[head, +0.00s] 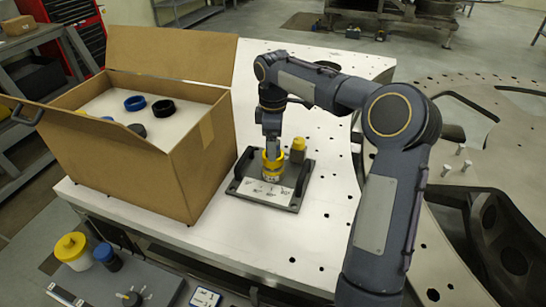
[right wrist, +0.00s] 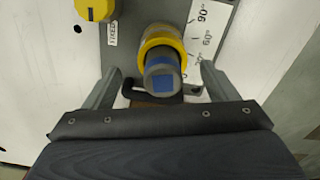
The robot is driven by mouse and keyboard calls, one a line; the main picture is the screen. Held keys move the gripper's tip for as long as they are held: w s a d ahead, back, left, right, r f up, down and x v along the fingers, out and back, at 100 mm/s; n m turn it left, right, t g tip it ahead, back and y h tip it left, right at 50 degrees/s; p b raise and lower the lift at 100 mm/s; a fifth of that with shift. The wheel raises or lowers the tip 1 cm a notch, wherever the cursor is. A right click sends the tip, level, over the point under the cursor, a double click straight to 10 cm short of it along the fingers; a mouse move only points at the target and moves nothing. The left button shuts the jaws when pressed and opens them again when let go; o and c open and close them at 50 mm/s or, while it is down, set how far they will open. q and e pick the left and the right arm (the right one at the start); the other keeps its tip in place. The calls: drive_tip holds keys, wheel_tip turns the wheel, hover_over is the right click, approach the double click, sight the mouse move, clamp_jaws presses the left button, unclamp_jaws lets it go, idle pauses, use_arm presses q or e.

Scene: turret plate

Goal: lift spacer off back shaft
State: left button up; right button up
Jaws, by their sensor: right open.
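A dark turret plate (head: 249,190) with black handles lies on the white table and bears two yellow-topped posts. My right gripper (head: 271,150) points down over the nearer-left post, where a yellow spacer (head: 272,172) sits. In the right wrist view, the yellow spacer (right wrist: 158,42) rings a grey shaft with a blue top (right wrist: 162,78). The open fingers of the right gripper (right wrist: 161,72) stand on either side of this shaft, apart from it. The other yellow-topped post (head: 298,150) stands just right of the gripper; it also shows at the upper left of the wrist view (right wrist: 95,8). My left gripper is out of view.
An open cardboard box (head: 200,165) stands left of the plate, with a blue ring (head: 135,103) and a black ring (head: 163,108) inside. A yellow-lidded jar (head: 73,250) and a blue jar (head: 107,257) stand on a lower grey surface. The white table (head: 300,235) is clear in front.

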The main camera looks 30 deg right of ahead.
wheel_tip(320, 180, down, 4)
drive_tip(key=shift+s+a+f+p, duration=0.1)
drive_tip(key=shift+f+p, duration=0.05)
drive_tip(key=shift+p, duration=0.2)
drive_tip(key=shift+c, duration=0.4)
drive_tip(key=c, duration=1)
